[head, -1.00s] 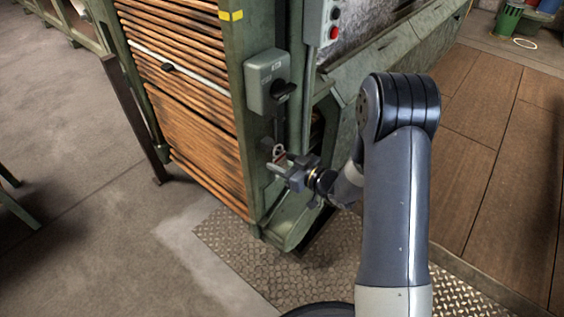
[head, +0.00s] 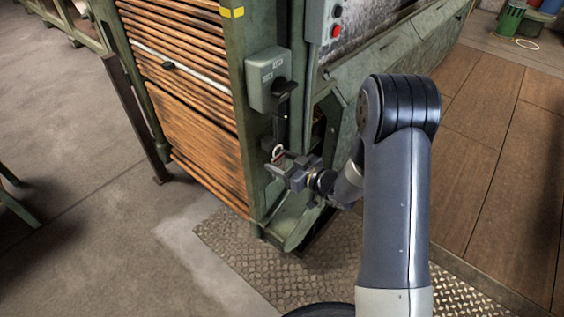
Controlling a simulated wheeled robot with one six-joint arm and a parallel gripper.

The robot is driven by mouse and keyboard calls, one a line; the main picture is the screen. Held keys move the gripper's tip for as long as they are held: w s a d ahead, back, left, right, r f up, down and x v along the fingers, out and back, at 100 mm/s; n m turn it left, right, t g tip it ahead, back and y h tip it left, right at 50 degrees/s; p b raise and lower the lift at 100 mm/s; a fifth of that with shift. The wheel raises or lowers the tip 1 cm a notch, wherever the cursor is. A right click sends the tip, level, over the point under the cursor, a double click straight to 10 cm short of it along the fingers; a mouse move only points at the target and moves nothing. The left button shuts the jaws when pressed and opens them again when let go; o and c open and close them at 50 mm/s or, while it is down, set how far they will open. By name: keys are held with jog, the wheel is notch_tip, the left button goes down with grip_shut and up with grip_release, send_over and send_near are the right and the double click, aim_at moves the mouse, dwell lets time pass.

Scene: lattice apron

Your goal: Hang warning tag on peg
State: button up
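My gripper (head: 277,163) is low in front of the green machine post, below the grey switch box. A small pale loop with a reddish part (head: 277,153) shows right at the fingertips. It may be the warning tag, but it is too small to be sure. A small dark knob or peg (head: 267,143) sticks out of the post just up and left of the loop. I cannot tell whether the loop touches the peg. The fingers are small and partly overlapped by the loop, so their grip on it is unclear.
The grey switch box (head: 268,80) with a black handle (head: 285,88) is on the post above my gripper. A button box (head: 333,22) is higher right. A rack of brown slats (head: 195,130) stands left. Checkered metal plate (head: 235,257) covers the floor below.

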jog(key=shift+o, duration=1.4)
jog(key=p+v, duration=0.1)
jog(key=v, duration=1)
jog(key=shift+p, duration=0.35)
jog(key=shift+a, duration=0.1)
jog(key=x, duration=0.7)
jog(key=b+x, duration=0.1)
jog(key=x, duration=0.2)
jog(key=shift+w+a+r, duration=0.2)
jog(key=shift+w+a, duration=0.05)
jog(key=shift+w, duration=0.05)
jog(key=shift+s+d+r, duration=0.1)
